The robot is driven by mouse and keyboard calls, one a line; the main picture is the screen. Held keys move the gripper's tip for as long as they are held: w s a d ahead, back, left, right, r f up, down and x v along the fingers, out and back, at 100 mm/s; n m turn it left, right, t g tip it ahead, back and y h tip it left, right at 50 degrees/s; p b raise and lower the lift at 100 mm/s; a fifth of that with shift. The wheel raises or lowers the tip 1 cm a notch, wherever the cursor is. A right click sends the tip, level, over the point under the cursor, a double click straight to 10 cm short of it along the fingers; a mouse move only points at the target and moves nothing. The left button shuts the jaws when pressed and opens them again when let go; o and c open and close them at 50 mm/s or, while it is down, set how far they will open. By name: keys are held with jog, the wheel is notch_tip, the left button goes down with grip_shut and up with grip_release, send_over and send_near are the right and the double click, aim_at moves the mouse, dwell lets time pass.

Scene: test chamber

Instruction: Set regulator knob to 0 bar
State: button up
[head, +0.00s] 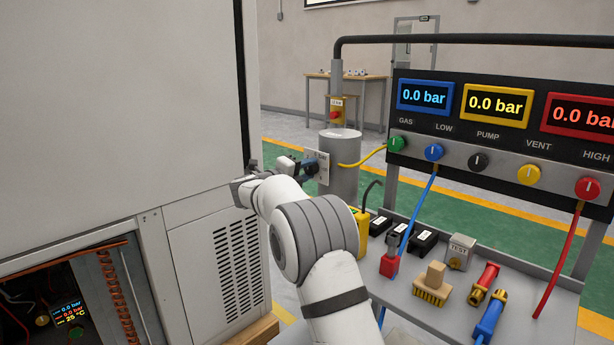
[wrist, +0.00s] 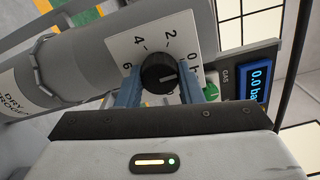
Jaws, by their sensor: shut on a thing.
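The black regulator knob (wrist: 158,73) sits on a white dial plate (wrist: 120,44) marked 0, 2, 4 and 6. My gripper (wrist: 160,90) has one blue finger on each side of the knob and is shut on it. In the head view my gripper (head: 311,168) is at the dial plate (head: 322,158) on the grey cylinder (head: 341,180); the knob is hard to make out there. The blue display (head: 425,96) reads 0.0 bar.
A panel to the right has yellow (head: 496,104) and red (head: 580,115) displays and a row of coloured valves. A bench (head: 455,300) below holds a brush (head: 432,285), hoses and small boxes. A large pale cabinet (head: 120,100) stands close left of my arm.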

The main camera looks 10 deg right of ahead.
jog(key=shift+m, duration=0.3)
jog(key=shift+f, duration=0.1)
jog(key=o, duration=1)
jog(key=shift+c, duration=0.2)
jog(key=p+v, duration=0.1)
jog(key=v, duration=0.6)
jog(key=shift+s+a+p, duration=0.2)
jog(key=shift+a+p, duration=0.05)
jog(key=shift+p, duration=0.05)
